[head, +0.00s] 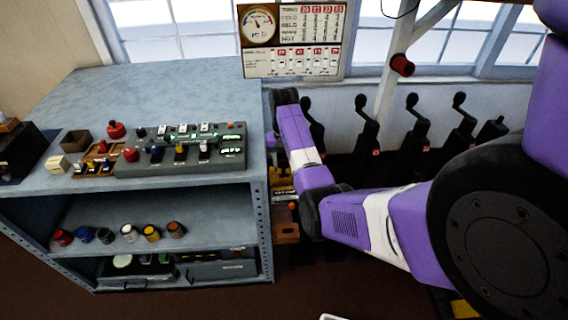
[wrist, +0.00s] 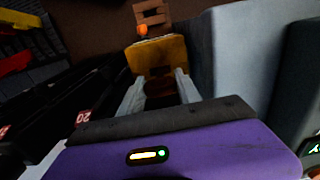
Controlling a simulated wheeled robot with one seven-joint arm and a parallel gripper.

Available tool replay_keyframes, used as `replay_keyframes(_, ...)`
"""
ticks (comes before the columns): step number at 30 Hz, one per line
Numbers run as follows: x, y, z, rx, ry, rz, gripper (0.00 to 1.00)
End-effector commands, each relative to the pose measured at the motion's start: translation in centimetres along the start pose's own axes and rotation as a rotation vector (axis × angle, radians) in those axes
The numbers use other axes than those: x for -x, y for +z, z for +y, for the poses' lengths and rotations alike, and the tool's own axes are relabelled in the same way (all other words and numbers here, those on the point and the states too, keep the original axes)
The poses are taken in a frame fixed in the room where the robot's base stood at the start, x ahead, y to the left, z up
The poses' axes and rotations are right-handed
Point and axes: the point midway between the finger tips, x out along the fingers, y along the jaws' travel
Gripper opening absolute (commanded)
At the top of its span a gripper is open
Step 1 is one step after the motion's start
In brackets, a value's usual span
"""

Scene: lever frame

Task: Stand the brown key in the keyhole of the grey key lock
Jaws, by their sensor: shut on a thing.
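My gripper (wrist: 160,80) points away from the wrist camera, its two pale fingers closed on a dark brown thing (wrist: 160,88), which I take to be the brown key. Its shape is mostly hidden between the fingers. An ochre plate (wrist: 156,50) shows just beyond the fingertips; I cannot tell whether it touches the held thing. In the head view my arm largely hides the gripper beside the workbench's right side. I cannot make out the grey key lock or its keyhole for certain in either view.
A grey workbench (head: 90,95) stands at left, bearing a control box (head: 185,168) with several switches. Coloured round things, such as a yellow one (head: 151,232), stand on its shelf. Several black levers (head: 414,125) line the wall. A brown bracket (head: 285,231) and orange knob (head: 292,206) are low beside the bench.

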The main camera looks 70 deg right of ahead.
Motion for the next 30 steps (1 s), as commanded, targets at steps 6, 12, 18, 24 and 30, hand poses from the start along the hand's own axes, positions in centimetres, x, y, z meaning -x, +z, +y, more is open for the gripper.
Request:
replay_keyframes(6,-0.7,0.0,0.0,0.000,0.000,-0.001,0.04)
replay_keyframes(12,-1.2,0.0,0.0,0.000,0.000,-0.001,0.04)
replay_keyframes(18,-1.8,0.0,0.0,0.000,0.000,-0.001,0.04)
replay_keyframes(24,-2.3,0.0,0.0,0.000,0.000,0.000,0.04)
replay_keyframes(30,-2.6,0.0,0.0,0.000,0.000,0.000,0.04)
